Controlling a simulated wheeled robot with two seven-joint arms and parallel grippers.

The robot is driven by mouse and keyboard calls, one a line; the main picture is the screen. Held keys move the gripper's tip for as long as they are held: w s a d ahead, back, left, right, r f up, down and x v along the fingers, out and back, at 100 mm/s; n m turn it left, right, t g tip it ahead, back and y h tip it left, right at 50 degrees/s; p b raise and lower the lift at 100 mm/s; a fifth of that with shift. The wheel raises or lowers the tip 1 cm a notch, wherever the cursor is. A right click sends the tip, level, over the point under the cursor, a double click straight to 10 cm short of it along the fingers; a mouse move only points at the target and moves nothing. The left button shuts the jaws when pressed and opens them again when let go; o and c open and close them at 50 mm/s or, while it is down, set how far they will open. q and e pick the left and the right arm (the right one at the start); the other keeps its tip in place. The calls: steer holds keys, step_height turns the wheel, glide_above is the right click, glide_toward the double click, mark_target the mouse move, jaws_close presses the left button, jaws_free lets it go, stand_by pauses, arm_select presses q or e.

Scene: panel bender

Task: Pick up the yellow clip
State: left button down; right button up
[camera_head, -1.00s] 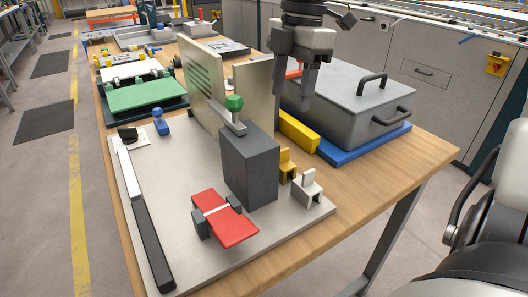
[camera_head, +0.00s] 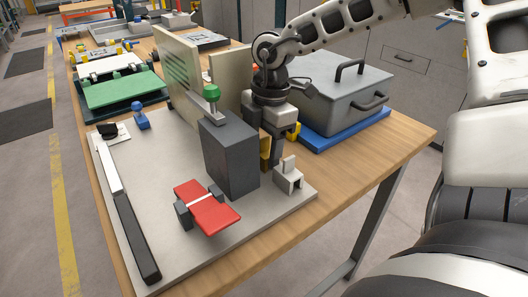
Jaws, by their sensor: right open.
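The yellow clip (camera_head: 264,147) stands on the pale plate (camera_head: 175,165), just right of the dark grey block (camera_head: 228,158). It is partly hidden by my right gripper (camera_head: 272,160). The right gripper points down from above, with its fingers at the clip's height and right at the clip. It is open. I cannot tell whether the fingers touch the clip or stand on both sides of it. My left gripper is not in view.
A whitish clip (camera_head: 288,178) stands close to the right fingers. A green-knobbed lever (camera_head: 212,95) sits on the grey block. A red part (camera_head: 208,208) lies in front. A yellow bar (camera_head: 294,131) and a grey lidded box (camera_head: 335,92) stand behind.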

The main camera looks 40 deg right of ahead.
steer(key=shift+f, duration=0.25)
steer(key=c, duration=0.7)
steer(key=shift+c, duration=0.2)
